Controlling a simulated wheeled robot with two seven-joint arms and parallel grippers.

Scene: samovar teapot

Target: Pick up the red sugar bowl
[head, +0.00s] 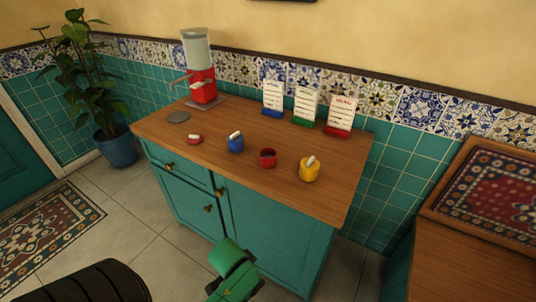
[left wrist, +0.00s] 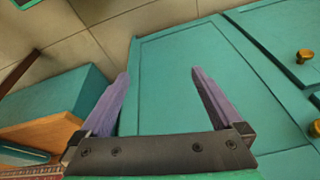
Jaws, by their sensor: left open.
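The red sugar bowl (head: 268,159) stands upright and open on the wooden top of the teal cabinet, between a blue bowl (head: 235,144) and a yellow bowl (head: 309,171). A small red piece with a white part on it (head: 194,139) lies left of the blue bowl; it looks like a lid. My left gripper (left wrist: 158,74) is open and empty in the left wrist view, with its fingers toward the teal cabinet door. No bowl shows in that view. My right gripper is in neither view.
A red dispenser with a clear container (head: 199,72) stands at the back left of the cabinet top (head: 215,171), with a grey disc (head: 179,117) before it. Several cards (head: 305,106) stand along the back. A wooden side table (head: 465,262) is at right. The counter's front left is clear.

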